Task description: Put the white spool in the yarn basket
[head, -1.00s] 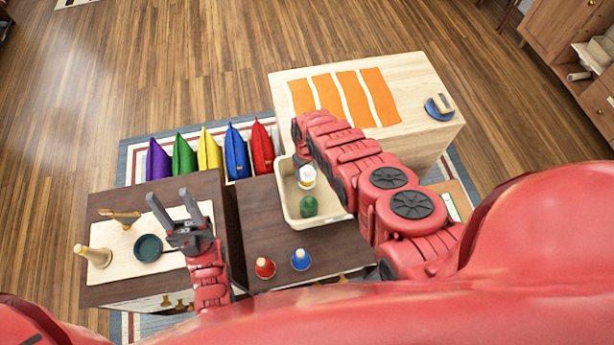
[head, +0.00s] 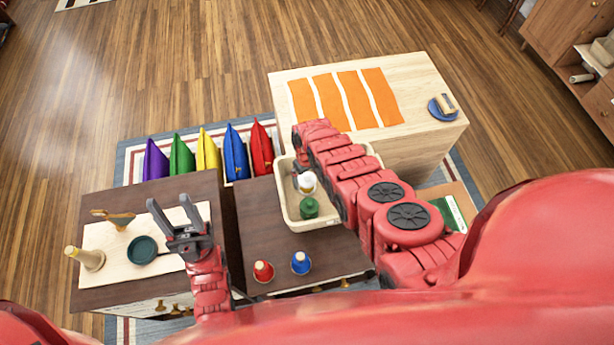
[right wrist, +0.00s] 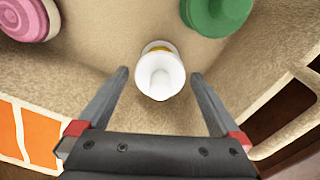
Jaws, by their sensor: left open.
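The white spool (head: 307,183) is inside the cream yarn basket (head: 291,216), beside a green spool (head: 309,207). In the right wrist view the white spool (right wrist: 160,74) stands on the basket floor near the space between the fingertips of my right gripper (right wrist: 159,77). That gripper is open, with a visible gap between each finger and the spool. In the head view its jaws are mostly hidden by my own arm. My left gripper (head: 176,212) is open and empty above the left table.
A red spool (head: 263,271) and a blue spool (head: 301,263) stand on the dark table in front of the basket. A pink spool (right wrist: 30,15) is also in the basket. Colored cushions (head: 209,152) stand behind. A green pan (head: 143,249) lies on the left table.

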